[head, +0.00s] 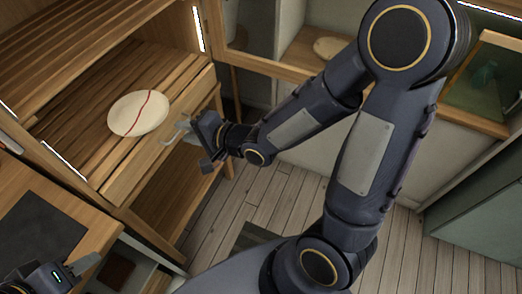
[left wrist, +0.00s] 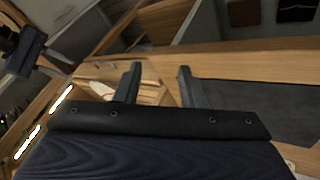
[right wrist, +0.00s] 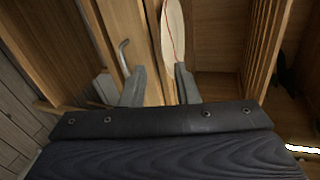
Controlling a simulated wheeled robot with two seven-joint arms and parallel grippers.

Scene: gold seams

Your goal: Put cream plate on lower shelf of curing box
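The cream plate (head: 138,113) is round with a red seam line. It lies on the slatted lower shelf (head: 80,125) of the wooden curing box, below the upper slatted shelf (head: 50,50). The plate also shows in the right wrist view (right wrist: 174,30), past my fingertips. My right gripper (head: 180,130) is just right of the plate, by the box's front board, apart from the plate in the head view; its fingers (right wrist: 160,75) are spread and empty. My left gripper (head: 88,265) is low at the left, away from the plate; its fingers (left wrist: 158,75) are spread and empty.
A metal handle (right wrist: 124,52) is on a wooden panel near my right gripper. A wooden counter with a dark mat (head: 42,232) is at the lower left. Another pale round piece (head: 328,47) lies in a cabinet at the back.

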